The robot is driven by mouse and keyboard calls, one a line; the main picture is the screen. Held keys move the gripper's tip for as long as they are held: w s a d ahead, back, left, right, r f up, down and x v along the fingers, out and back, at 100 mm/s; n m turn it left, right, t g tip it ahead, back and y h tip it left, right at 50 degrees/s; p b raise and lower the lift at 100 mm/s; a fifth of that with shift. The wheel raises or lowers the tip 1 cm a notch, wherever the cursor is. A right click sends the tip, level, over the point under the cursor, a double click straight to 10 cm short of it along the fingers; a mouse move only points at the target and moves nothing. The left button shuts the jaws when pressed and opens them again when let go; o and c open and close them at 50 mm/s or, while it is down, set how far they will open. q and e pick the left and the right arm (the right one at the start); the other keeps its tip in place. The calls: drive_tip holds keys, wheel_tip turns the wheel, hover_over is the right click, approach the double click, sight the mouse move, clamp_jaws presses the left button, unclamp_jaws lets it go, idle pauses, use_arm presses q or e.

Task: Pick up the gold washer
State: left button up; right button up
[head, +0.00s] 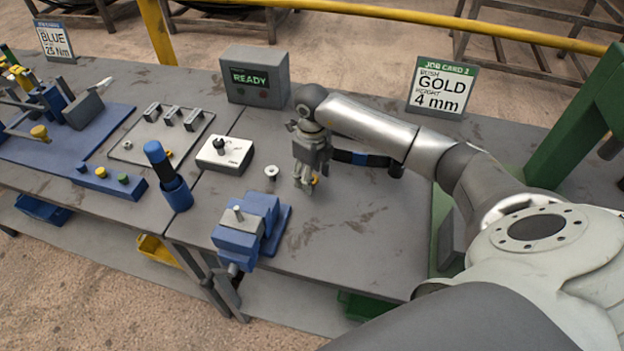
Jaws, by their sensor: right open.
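My right gripper (307,186) points down over the grey workbench (360,225), right of the blue vise. It is open, with its fingertips close to the bench top. A small gold piece (316,180), which looks like the gold washer, shows at the right side of the fingers. The fingers partly hide it, and I cannot tell whether they touch it. My left gripper is not in view.
A blue vise (240,238) and a small silver piece (271,172) stand left of the gripper. The bench's front right is clear.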

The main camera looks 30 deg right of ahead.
drive_tip(key=c, duration=0.9)
drive_tip(key=shift+r, duration=0.1)
